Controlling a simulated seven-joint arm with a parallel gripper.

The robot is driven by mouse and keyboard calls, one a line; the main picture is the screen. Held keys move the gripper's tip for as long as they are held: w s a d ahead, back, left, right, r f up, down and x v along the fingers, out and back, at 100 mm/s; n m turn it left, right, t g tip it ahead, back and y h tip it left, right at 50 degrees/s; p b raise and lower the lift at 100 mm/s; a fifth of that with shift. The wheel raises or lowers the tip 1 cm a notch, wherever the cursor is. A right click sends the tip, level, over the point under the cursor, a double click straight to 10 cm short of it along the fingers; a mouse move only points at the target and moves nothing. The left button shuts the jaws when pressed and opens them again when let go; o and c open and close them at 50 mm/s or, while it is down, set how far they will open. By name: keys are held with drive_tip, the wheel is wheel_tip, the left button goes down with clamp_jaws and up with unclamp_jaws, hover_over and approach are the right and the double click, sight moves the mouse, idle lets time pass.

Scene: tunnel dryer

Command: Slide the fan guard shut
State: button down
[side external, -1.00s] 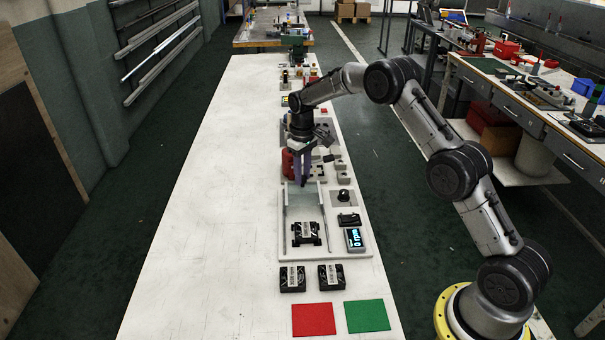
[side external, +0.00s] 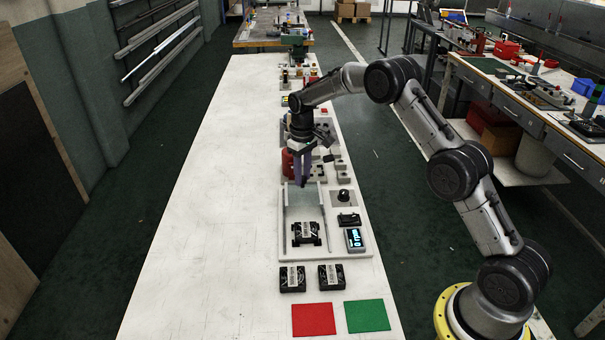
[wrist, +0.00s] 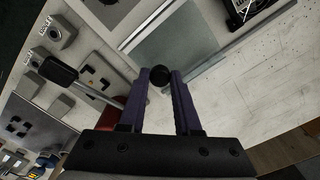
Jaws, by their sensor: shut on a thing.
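The fan guard (side external: 304,198) is a grey panel between two straight metal rails on a white station plate. A black fan (side external: 306,233) sits at the near end of the rails, and the guard lies toward the far end. In the wrist view the guard (wrist: 183,42) is a flat grey sheet with a round black knob (wrist: 160,75) near its edge. My gripper (side external: 303,185) points down at the guard's far end. Its purple fingers (wrist: 160,80) are closed on the knob from both sides. The fan (wrist: 242,12) is partly cut off at the top of the wrist view.
A display reading 0 rpm (side external: 354,239) and a black knob (side external: 343,195) are right of the rails. Two loose fans (side external: 292,278) lie nearer, before a red mat (side external: 314,319) and a green mat (side external: 367,316). The table's left side is clear.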

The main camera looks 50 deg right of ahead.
sight(306, 203)
drive_tip(key=s+a, duration=0.9)
drive_tip(key=shift+a, duration=0.1)
drive_tip(key=c, duration=0.6)
unclamp_jaws()
drive_tip(key=shift+r, duration=0.15)
drive_tip(key=shift+r, duration=0.35)
wheel_tip(306, 203, up, 13)
